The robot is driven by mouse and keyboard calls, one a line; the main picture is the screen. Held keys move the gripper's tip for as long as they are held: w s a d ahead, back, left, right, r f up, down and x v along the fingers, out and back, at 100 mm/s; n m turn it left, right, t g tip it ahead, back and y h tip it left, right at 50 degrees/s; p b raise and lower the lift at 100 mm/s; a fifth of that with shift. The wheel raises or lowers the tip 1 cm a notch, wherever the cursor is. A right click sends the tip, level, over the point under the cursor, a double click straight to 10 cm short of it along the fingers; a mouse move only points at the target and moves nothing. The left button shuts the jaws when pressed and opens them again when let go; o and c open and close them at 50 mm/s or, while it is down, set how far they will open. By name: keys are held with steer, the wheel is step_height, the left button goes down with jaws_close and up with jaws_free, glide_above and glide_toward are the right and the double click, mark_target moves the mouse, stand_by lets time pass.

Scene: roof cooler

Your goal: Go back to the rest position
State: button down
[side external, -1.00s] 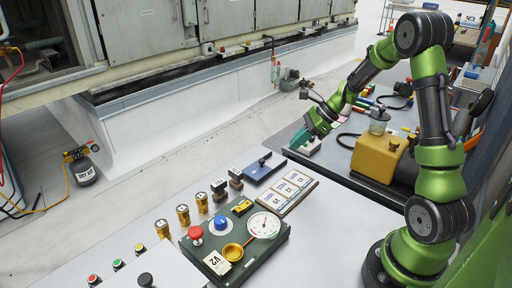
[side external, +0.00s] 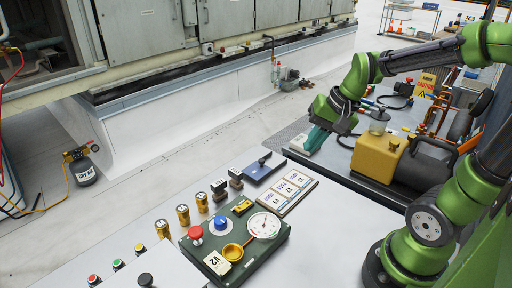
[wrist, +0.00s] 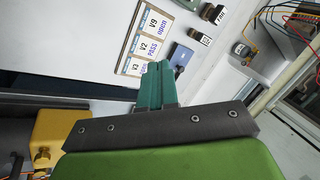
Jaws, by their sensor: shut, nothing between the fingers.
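My gripper (side external: 317,137) hangs over the far part of the bench in the side view, its teal fingers pointing down and slightly left. In the wrist view the teal fingers (wrist: 156,86) lie together, shut with nothing between them. The fingers are beyond the label board (side external: 287,193) and left of the yellow pump (side external: 379,158).
A green panel (side external: 262,250) with a gauge, red and blue knobs and a V2 tag sits on the near bench.

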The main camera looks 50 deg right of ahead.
steer(key=s+a+r+n+t, duration=0.2)
steer(key=s+a+r+n, duration=0.3)
steer(key=a+n, duration=0.1)
steer(key=shift+s+a+r+t, duration=0.15)
steer(key=shift+a+t, duration=0.25)
steer(key=shift+a, duration=0.3)
